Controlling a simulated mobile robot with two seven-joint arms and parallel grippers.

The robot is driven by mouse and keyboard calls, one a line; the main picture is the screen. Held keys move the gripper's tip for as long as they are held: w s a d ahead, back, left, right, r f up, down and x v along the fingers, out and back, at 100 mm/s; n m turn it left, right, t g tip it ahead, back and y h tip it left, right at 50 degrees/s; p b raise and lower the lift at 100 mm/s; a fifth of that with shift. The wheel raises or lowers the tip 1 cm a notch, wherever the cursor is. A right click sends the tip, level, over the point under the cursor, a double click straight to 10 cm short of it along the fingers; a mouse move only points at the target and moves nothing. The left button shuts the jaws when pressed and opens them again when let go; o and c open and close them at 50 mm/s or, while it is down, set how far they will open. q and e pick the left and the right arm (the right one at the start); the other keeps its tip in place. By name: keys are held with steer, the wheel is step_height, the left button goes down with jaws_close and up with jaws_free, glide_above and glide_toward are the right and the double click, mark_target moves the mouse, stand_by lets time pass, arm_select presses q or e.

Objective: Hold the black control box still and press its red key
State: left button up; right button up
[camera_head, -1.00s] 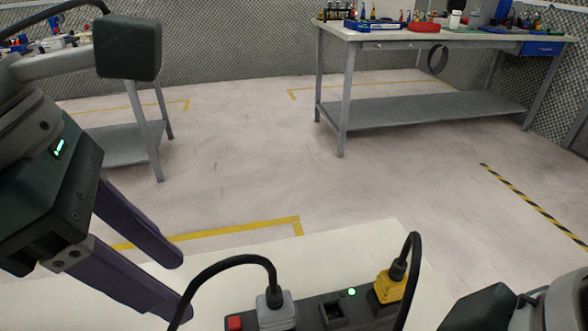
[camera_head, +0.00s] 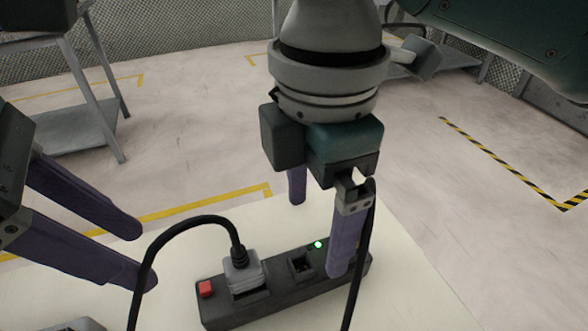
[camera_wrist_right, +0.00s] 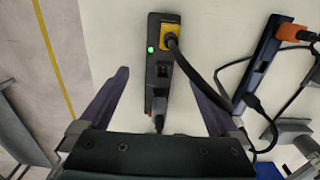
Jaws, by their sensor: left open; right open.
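The black control box (camera_head: 275,300) lies on a pale tabletop in the head view. It carries a red key (camera_head: 205,288) at its left end, a grey plug (camera_head: 243,270), an empty socket and a green light (camera_head: 318,244). My right gripper (camera_head: 322,225) is open above the box's right part, one finger on the far side, one in front. In the right wrist view its fingers (camera_wrist_right: 158,74) straddle the box (camera_wrist_right: 152,78); contact cannot be told. My left gripper (camera_head: 140,254) is open, left of the key.
A second dark box (camera_wrist_right: 258,70) with an orange plug (camera_wrist_right: 290,32) lies beside the first in the right wrist view. Black cables loop from the plugs, one passing near my left fingers. The pale tabletop (camera_head: 400,290) is clear right of the box.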

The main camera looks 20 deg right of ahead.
mark_target(311, 262)
step_height(311, 262, down, 9)
steer(key=shift+r, duration=0.2)
jaws_close()
arm_select(q)
jaws_close()
stand_by(1.0)
stand_by(1.3)
